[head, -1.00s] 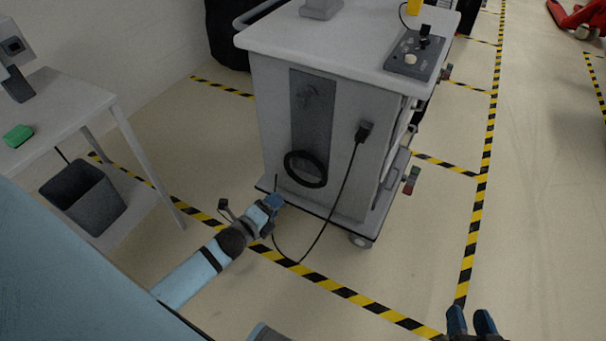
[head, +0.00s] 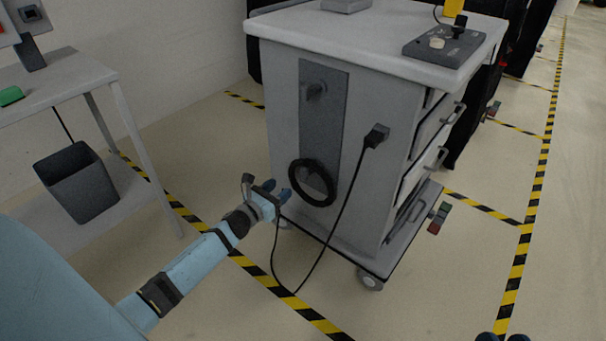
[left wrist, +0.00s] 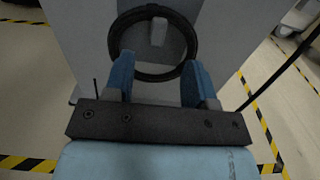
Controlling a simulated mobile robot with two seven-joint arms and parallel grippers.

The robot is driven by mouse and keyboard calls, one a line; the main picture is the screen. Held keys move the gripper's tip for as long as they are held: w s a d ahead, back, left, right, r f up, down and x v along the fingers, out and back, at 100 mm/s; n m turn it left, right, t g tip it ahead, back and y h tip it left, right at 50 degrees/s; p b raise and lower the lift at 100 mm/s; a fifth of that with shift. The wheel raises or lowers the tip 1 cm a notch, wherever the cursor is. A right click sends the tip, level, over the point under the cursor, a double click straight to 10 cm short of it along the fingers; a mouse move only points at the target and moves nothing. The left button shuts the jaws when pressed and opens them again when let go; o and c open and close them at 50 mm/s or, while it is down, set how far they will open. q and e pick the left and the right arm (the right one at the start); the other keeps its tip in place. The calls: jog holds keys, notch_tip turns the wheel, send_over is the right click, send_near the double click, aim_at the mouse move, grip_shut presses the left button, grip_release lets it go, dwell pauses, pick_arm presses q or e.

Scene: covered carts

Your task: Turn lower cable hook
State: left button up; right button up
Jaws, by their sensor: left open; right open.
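The lower cable hook (left wrist: 158,31) is a grey peg on the cart's dark vertical panel (head: 323,120). It shows inside a black cable ring (head: 312,201) that hangs low on the panel; in the head view the hook is hard to make out. My left gripper (head: 275,191) is open just left of the ring. My right gripper (head: 503,338) barely shows at the bottom edge, open, far from the cart.
The upper hook (head: 316,89) sits higher on the panel. A black cord runs from a plug (head: 376,135) down towards the floor near my left gripper. A side table (head: 60,80) and a grey bin (head: 78,182) stand left.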

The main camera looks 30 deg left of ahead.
aim_at(303, 170)
pick_arm(q)
jog(key=w, duration=0.3)
jog(key=w+b, duration=0.1)
jog(key=w, duration=0.2)
jog(key=shift+d+f+b, duration=0.1)
jog(key=shift+d+b, duration=0.1)
jog(key=shift+b, duration=0.1)
jog(key=w, duration=0.2)
jog(key=w+b, duration=0.1)
jog(key=w, duration=0.1)
jog(key=shift+d, duration=0.2)
jog(key=shift+w, duration=0.6)
pick_arm(e)
jog(key=shift+w+d+f+n, duration=0.1)
jog(key=shift+w+f+n, duration=0.2)
jog(key=shift+f, duration=0.35)
jog(key=shift+w+d+f+n, duration=0.15)
jog(key=shift+f+n, duration=0.15)
jog(key=shift+f, duration=0.35)
pick_arm(q)
jog(key=shift+d, duration=0.1)
jog(key=c, duration=0.9)
